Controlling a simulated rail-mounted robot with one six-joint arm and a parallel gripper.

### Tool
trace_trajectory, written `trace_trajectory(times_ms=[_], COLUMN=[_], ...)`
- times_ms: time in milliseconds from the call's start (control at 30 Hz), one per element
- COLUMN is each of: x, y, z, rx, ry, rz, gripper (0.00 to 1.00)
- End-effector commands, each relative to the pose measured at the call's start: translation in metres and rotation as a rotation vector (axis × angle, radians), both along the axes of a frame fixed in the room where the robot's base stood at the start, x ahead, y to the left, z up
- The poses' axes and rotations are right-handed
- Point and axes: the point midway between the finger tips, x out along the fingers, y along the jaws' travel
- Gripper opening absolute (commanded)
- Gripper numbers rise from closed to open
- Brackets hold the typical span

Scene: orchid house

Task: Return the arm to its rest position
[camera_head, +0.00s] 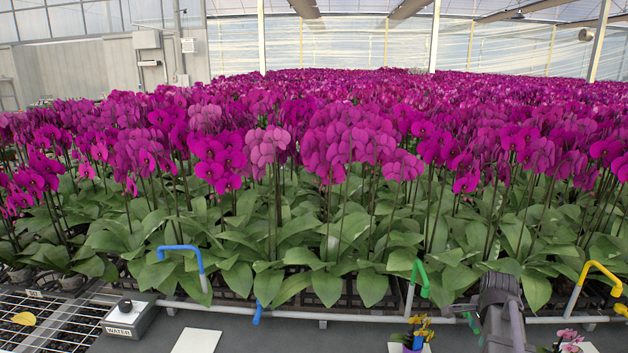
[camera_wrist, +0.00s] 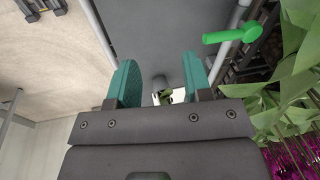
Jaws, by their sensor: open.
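My gripper (camera_wrist: 160,72) shows in the wrist view with its two teal fingers apart. The gap between the fingertips looks empty. Beyond it lies a dark grey surface, with a small grey, white and green thing low between the fingers that I cannot make out. In the head view, my dark grey arm end (camera_head: 500,312) is at the front right, over the bench edge between the green handle (camera_head: 419,278) and the yellow handle (camera_head: 601,272). The fingers are mostly hidden there.
Dense magenta orchids (camera_head: 345,140) fill the area behind the front rail. A blue handle (camera_head: 183,250) and a WATER box (camera_head: 126,315) are at left. A yellow-flowered plant (camera_head: 417,330) and pink-flowered plant (camera_head: 569,336) stand in front. A white card (camera_head: 196,341) lies on the grey bench (camera_head: 290,338).

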Motion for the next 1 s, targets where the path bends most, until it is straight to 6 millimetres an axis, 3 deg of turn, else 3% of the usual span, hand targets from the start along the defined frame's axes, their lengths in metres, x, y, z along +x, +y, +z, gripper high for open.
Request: trace_trajectory(times_ms=[33, 233, 300, 433, 500, 600, 1000], x=[-0.016, -0.074, -0.095, -0.118, -0.117, -0.115, -0.114], y=[0.034, 0.171, 0.213, 0.272, 0.289, 0.298, 0.297], z=[-0.001, -0.004, -0.004, -0.004, -0.004, -0.004, -0.004], rx=[-0.015, -0.046, -0.046, -0.052, -0.058, -0.061, -0.062], ry=[0.045, 0.197, 0.221, 0.232, 0.232, 0.231, 0.231], rz=[0.215, 1.165, 1.377, 1.531, 1.572, 1.594, 1.589], gripper=[0.45, 0.45, 0.45, 0.45, 0.45, 0.45, 0.45])
